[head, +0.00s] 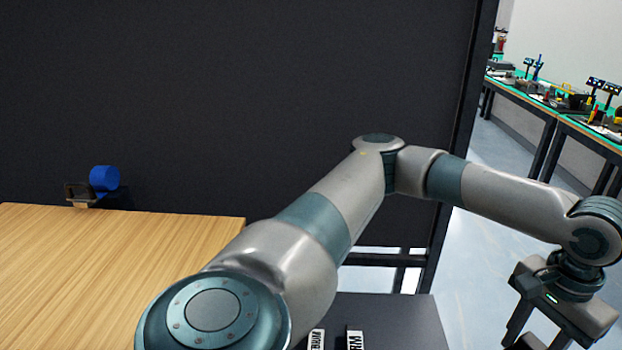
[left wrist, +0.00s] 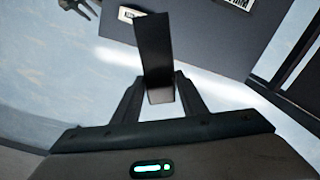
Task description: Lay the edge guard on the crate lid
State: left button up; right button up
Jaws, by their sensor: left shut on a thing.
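My left gripper (left wrist: 160,92) is shut on a dark, flat-sided strip, the edge guard (left wrist: 153,50), which stands out beyond the fingertips in the left wrist view. It has a paler face at its near end. In the head view the left gripper (head: 545,335) is at the lower right, over the floor, and its fingertips are partly cut off by the frame. A dark claw-like shape, seemingly my right gripper (left wrist: 80,8), shows at the top left of the left wrist view.
A dark grey surface (head: 400,320) with white labels lies left of the left gripper; it also shows in the left wrist view (left wrist: 195,40). A wooden tabletop (head: 100,270) is at the left, with a blue roll (head: 104,178) behind it. A black panel (head: 250,90) stands behind.

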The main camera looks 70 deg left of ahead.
aim_at(87, 223)
jog(key=k, duration=2.7)
jog(key=u, duration=1.25)
